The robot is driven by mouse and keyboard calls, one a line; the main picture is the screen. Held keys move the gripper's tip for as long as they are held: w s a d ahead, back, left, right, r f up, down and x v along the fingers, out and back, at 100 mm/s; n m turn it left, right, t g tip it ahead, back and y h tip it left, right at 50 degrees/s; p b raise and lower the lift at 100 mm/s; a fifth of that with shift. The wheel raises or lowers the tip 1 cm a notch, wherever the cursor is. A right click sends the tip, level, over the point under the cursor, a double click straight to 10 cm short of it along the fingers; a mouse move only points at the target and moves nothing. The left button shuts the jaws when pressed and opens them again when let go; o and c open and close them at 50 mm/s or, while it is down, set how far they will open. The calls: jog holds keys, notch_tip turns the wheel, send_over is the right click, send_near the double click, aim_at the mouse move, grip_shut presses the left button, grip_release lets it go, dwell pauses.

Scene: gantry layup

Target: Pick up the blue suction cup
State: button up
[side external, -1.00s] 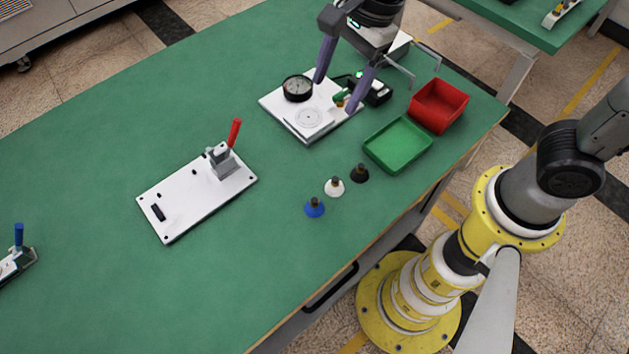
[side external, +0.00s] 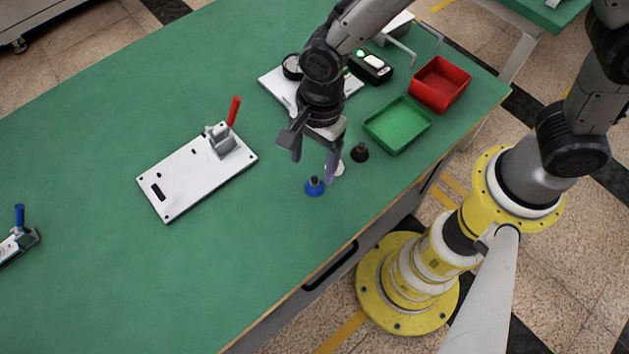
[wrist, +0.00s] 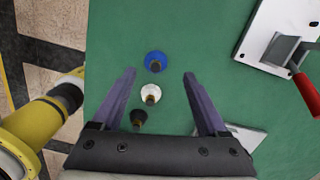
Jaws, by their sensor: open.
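The blue suction cup (side external: 314,188) stands upright on the green table, blue at the base with a dark and brass top. It also shows in the wrist view (wrist: 156,60), beyond the fingertips and nearer the left finger. My gripper (side external: 311,169) is open and empty, above the table close to the cup. In the wrist view my gripper (wrist: 159,72) has its two purple-grey fingers spread wide. The white suction cup (wrist: 150,94) lies between the fingers in that view, and the black suction cup (wrist: 138,116) is nearer the palm. In the side view a finger partly hides the white cup.
The black cup (side external: 359,152) stands beside the white one. A green tray (side external: 398,148) and a red bin (side external: 464,72) are to the right. A white plate with a red-handled clamp (side external: 174,197) lies to the left. The table front is clear.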

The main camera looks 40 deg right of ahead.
aim_at(314, 178)
jog(key=f, duration=0.5)
jog(key=shift+s+a+f, duration=0.1)
jog(key=shift+s+a, duration=0.1)
jog(key=shift+s, duration=0.2)
grip_shut()
